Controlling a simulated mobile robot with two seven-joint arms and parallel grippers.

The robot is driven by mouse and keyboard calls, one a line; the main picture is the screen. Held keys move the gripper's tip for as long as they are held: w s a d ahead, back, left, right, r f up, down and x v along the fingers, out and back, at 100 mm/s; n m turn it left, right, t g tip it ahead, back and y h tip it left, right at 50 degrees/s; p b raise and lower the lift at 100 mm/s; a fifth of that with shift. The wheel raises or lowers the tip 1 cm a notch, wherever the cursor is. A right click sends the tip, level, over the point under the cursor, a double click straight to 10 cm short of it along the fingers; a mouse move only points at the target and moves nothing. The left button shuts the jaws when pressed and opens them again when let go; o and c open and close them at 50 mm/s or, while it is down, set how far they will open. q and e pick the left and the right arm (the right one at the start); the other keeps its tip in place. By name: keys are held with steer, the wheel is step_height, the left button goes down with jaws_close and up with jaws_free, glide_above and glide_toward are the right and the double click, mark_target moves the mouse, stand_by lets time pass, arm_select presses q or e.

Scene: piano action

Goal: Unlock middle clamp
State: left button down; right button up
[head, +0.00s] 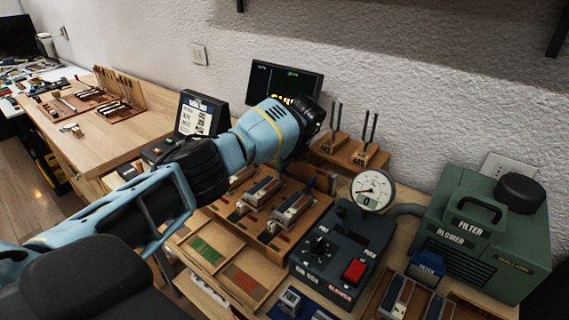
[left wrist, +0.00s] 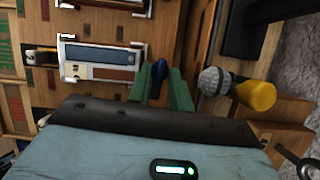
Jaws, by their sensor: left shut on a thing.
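Wooden-bedded clamps with metal frames stand in a row on the bench fixture; one clamp (head: 264,190) and a clamp to its right (head: 291,213) show in the head view. In the left wrist view a metal-framed clamp (left wrist: 100,58) holds a blue-and-white-topped block, left of my fingers. My left gripper (left wrist: 160,86) has its two green fingers closed around a small dark blue tip, seemingly a lever end. Whether it joins this clamp I cannot tell. In the head view my left arm reaches over the fixture and its wrist hides the fingertips. My right gripper is not in view.
A grey-headed, yellow-handled tool (left wrist: 236,89) lies close right of the fingers. A control box (head: 340,245) with a gauge (head: 372,190) and a green blower (head: 485,235) stand to the right. Tuning forks (head: 368,128) and a monitor (head: 284,82) stand behind.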

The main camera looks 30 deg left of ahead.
mark_target(292, 175)
arm_select(q)
steer(key=shift+n, duration=0.6)
steer(key=c, duration=1.3)
jaws_free()
steer(key=shift+g, duration=0.3)
steer(key=v, duration=0.7)
steer(key=shift+r, duration=0.35)
steer(key=shift+d, duration=0.1)
